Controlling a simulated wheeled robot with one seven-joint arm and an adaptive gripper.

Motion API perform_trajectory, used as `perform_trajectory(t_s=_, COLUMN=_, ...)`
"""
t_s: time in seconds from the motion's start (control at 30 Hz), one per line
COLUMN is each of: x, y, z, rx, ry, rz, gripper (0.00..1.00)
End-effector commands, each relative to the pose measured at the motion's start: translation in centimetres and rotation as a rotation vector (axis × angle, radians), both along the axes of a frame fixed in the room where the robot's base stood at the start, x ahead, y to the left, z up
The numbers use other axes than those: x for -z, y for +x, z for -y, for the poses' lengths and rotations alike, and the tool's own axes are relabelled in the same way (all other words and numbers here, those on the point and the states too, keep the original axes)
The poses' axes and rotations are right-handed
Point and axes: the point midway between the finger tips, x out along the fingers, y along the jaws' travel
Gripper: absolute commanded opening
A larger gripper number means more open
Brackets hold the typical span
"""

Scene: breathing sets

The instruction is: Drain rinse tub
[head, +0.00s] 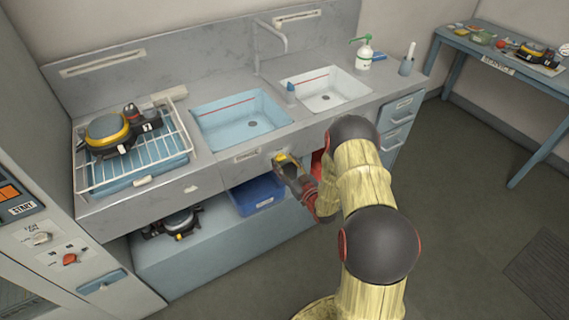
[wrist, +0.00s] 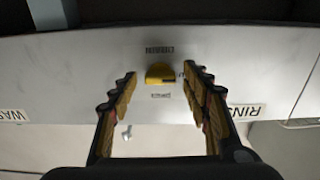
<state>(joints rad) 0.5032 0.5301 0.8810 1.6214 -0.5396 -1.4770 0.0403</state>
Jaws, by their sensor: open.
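The white tub (head: 325,92) on the right of the counter has a red line on its back wall and a dark drain spot in its floor. I cannot tell whether it holds water. A yellow knob (wrist: 160,73) sits on the grey front panel between two small printed labels; it also shows in the head view (head: 281,157). My gripper (wrist: 160,82) is open, with its fingers pointing at the panel on either side of the knob and nothing held. A label beginning "RINS" (wrist: 246,111) is to the right, partly hidden by a finger. In the head view my gripper (head: 287,168) is at the panel.
A blue tub (head: 235,120) is left of the white one, beside a wire rack (head: 135,175) holding a yellow-black mask. A blue bin (head: 257,195) stands under the counter. A soap bottle (head: 364,55) stands at the back right. The right-hand floor is clear.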

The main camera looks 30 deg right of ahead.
Motion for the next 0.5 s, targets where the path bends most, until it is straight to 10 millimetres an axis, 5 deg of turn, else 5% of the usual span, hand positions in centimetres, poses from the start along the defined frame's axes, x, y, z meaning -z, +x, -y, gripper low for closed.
perform_trajectory(t_s=0.33, x=0.0, y=-0.3, z=0.0, rx=0.000, ry=0.001, rz=0.000, gripper=0.50)
perform_trajectory(t_s=0.5, x=0.1, y=-2.2, z=0.1, rx=0.001, ry=0.001, rz=-0.002, gripper=0.50)
